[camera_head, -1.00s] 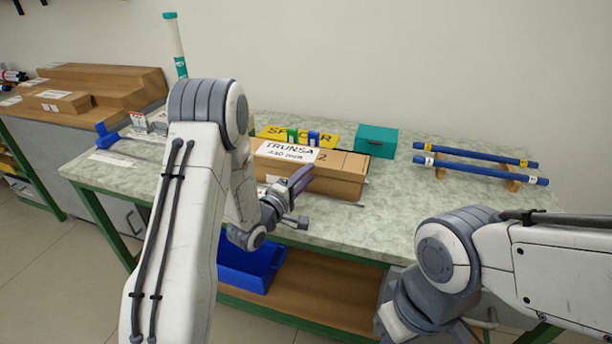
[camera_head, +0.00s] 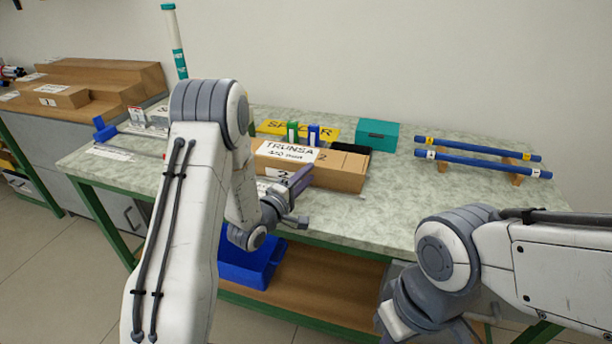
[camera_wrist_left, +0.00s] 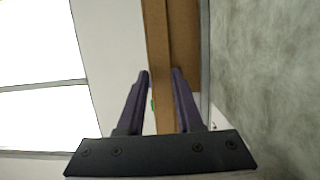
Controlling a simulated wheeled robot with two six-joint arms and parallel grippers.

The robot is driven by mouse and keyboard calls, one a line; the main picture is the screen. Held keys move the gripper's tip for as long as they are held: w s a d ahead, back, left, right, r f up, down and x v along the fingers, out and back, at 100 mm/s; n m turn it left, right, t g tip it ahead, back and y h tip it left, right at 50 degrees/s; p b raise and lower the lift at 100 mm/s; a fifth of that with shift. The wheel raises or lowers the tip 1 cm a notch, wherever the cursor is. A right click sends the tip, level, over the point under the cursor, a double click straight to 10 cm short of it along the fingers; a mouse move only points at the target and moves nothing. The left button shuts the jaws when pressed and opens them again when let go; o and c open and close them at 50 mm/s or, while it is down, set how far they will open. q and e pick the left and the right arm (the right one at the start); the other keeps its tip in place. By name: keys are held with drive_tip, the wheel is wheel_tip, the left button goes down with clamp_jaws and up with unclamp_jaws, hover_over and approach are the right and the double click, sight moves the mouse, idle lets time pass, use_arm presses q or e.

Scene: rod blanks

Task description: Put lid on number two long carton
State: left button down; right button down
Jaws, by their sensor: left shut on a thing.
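The long brown carton (camera_head: 343,178) lies on the bench with a "2" on its front. Its cardboard lid (camera_head: 335,160) is on top, with a white label reading "TRUNSA 450 mm". I see no clear gap between lid and carton. My left gripper (camera_head: 300,182) is at the carton's front side, its purple fingers shut on the lid. In the left wrist view the fingers (camera_wrist_left: 161,75) are on either side of brown cardboard (camera_wrist_left: 158,40). My forearm hides the carton's left end. My right arm is at lower right; its fingers are out of view.
Behind the carton are a yellow spacer board (camera_head: 310,131), green (camera_head: 292,132) and blue (camera_head: 314,134) small blocks, a black item (camera_head: 350,148) and a teal box (camera_head: 378,136). Blue rods (camera_head: 480,158) lie on supports at right. A blue bin (camera_head: 245,265) sits below. The front-right bench is clear.

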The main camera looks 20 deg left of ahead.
use_arm(q)
drive_tip(key=shift+f, duration=0.3)
drive_tip(key=shift+c, duration=2.4)
unclamp_jaws()
drive_tip(key=v, duration=1)
drive_tip(key=shift+s, duration=0.25)
drive_tip(key=shift+a, duration=0.1)
